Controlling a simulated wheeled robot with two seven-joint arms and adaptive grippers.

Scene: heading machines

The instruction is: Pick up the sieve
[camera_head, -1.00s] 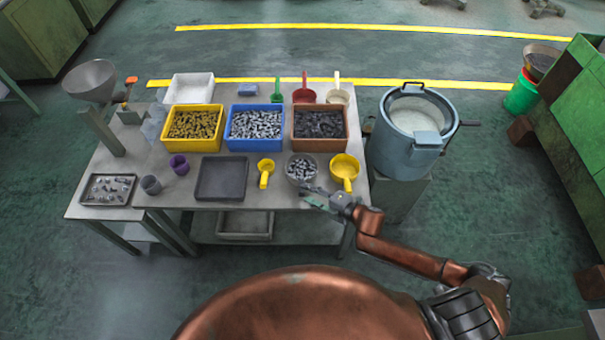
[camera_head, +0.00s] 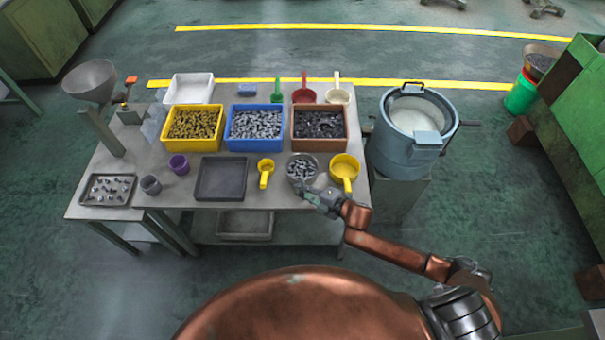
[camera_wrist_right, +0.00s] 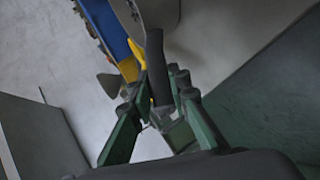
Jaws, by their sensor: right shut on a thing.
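The sieve (camera_head: 292,177) is a grey round bowl with metal parts in it, near the table's front edge in the head view. In the right wrist view its grey bowl (camera_wrist_right: 160,12) is at the top, with a dark handle (camera_wrist_right: 157,65) pointing down between the fingers. My right gripper (camera_head: 318,196) is at the front of the sieve in the head view. In the right wrist view my right gripper (camera_wrist_right: 157,90) is shut on the handle. I cannot tell whether the bowl is off the table. My left gripper is in neither view.
A yellow scoop (camera_head: 345,164) stands close on the right and a smaller yellow one (camera_head: 265,167) on the left. Behind are brown (camera_head: 320,144), blue (camera_head: 254,145) and yellow (camera_head: 192,144) bins of parts. A blue-grey drum (camera_head: 397,155) stands right of the table (camera_head: 220,218).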

